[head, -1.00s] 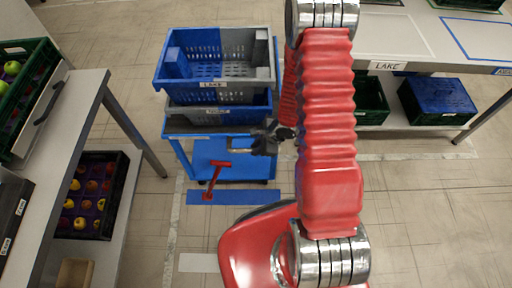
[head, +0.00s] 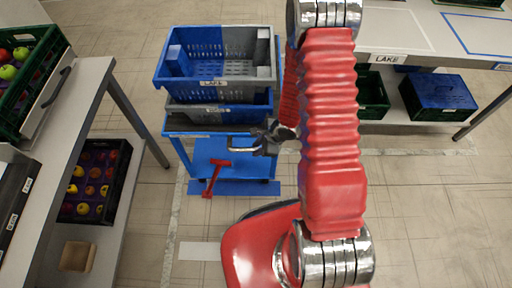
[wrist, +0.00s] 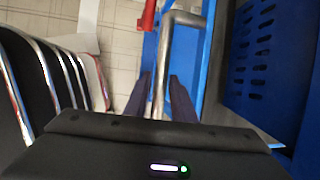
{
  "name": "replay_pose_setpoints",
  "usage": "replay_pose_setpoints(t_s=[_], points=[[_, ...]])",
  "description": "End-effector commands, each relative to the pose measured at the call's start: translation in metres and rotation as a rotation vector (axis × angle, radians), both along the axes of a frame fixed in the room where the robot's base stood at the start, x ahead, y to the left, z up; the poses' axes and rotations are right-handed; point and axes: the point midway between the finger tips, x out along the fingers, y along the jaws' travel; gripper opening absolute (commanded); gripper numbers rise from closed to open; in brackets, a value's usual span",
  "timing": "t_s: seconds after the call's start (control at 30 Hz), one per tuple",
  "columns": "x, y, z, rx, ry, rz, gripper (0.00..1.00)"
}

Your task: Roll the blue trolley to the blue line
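The blue trolley (head: 238,161) stands left of centre in the head view, with two stacked blue-grey crates on its top; the upper crate (head: 222,90) has a LAKE label. A red lever (head: 215,176) is at the trolley's near side.
A grey table (head: 75,130) with fruit crates stands on the left, a bench (head: 430,42) with green and blue crates beneath on the right. A white floor mark (head: 200,251) lies nearer me. The floor between the trolley and left table is clear.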

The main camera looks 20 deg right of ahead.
Motion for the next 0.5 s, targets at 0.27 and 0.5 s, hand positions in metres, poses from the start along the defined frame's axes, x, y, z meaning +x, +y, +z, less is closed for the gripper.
replay_pose_setpoints(t_s=[0.27,0.5], points=[[0.0012,0.0035,0.0004,0.003,-0.003,0.009,0.36],[0.0011,0.0037,0.0027,0.004,-0.005,0.01,0.36]])
